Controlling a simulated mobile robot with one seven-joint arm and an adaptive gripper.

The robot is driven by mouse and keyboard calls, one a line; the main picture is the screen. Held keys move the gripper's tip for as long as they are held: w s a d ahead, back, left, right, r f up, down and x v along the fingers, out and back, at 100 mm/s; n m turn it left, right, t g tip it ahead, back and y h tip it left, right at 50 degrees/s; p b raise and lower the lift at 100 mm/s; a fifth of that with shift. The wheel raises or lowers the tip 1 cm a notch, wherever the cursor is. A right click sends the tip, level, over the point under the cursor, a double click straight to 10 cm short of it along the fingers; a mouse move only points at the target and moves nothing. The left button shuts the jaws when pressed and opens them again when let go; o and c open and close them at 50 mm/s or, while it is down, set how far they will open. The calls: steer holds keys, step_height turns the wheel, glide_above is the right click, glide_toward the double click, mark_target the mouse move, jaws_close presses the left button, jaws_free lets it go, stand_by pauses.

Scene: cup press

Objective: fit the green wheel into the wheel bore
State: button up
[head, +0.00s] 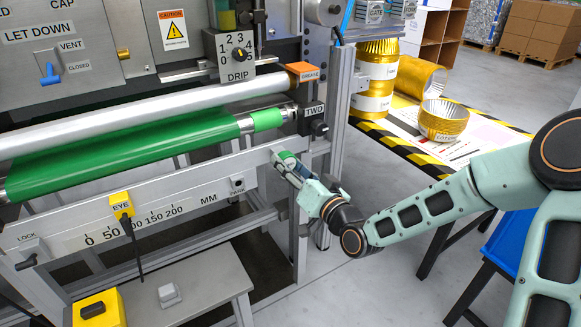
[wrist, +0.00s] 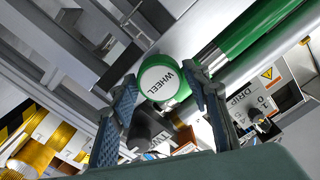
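The green wheel (wrist: 160,82) shows in the wrist view with its white face, marked WHEEL, turned toward my wrist. My gripper (wrist: 159,72) has one finger on each side of its rim and appears shut on it. In the head view, my gripper (head: 286,167) is at the right end of the machine's pale front rail, with the green wheel (head: 284,157) between its fingers. The wheel is close to the rail; I cannot tell whether it touches it. The wheel bore is not visible, and I cannot tell how the wheel lies to it.
A long green roller (head: 130,155) lies above the rail (head: 200,190), beside a silver roller (head: 120,118). A frame post (head: 342,125) stands just right of my gripper. A table with gold rolls (head: 443,120) is at the right. A grey bench (head: 205,285) stands at lower left.

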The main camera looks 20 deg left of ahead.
steer(key=shift+o, duration=1.4)
steer(key=shift+d, duration=0.1)
steer(key=v, duration=1.2)
